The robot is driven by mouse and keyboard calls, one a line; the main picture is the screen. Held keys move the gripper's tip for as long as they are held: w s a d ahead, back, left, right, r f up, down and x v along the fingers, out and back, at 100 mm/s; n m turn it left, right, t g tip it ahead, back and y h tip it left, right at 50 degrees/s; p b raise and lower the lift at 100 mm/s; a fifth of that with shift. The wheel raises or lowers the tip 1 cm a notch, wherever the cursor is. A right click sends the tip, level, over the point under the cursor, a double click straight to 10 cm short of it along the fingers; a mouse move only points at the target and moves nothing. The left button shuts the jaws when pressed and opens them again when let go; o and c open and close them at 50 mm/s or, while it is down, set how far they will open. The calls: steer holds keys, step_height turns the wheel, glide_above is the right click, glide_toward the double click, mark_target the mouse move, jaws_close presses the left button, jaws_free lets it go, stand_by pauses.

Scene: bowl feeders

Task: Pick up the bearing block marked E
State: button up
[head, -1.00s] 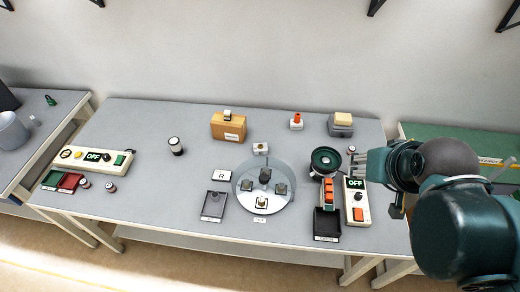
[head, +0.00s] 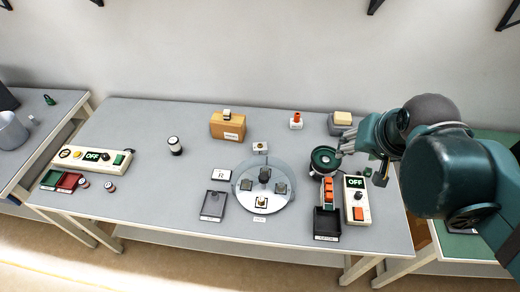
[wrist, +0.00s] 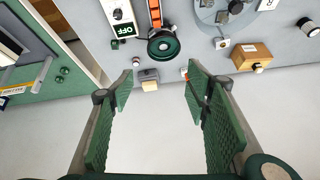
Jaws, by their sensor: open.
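A small white block (head: 260,148) with a dark round top stands on the table just behind the round clear disc. It looks like a bearing block, but its letter is too small to read surely. It also shows in the wrist view as a small white block (wrist: 221,43). My gripper (head: 360,150) is open and empty, above the right part of the table, to the right of this block and apart from it. In the wrist view my gripper (wrist: 160,82) has its two green fingers spread wide with nothing between them.
The round disc (head: 243,205) carries several grey parts. A black-and-green bowl feeder (head: 325,160) and a control box (head: 357,205) stand near my gripper. A wooden box (head: 228,128), an orange-topped piece (head: 296,121) and a grey block (head: 341,129) stand at the back. The left-centre table is mostly free.

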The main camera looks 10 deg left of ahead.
steer(key=w+a+f+m+g+b, duration=0.1)
steer(key=w+a+m, duration=0.15)
steer(key=w, duration=0.35)
steer(key=w+a+f+m+g, duration=0.1)
steer(key=w+a+m, duration=0.1)
steer(key=w+a, duration=0.25)
steer(key=m+g+b, duration=0.2)
steer(key=m+g, duration=0.2)
steer(key=m, duration=0.5)
glide_above(260, 145)
step_height(260, 145, down, 26)
steer(key=shift+d+r, duration=0.15)
steer(key=shift+r, duration=0.05)
steer(key=shift+a+f, duration=0.2)
steer(key=shift+f, duration=0.1)
steer(key=shift+f+b, duration=0.35)
steer(key=shift+f, duration=0.95)
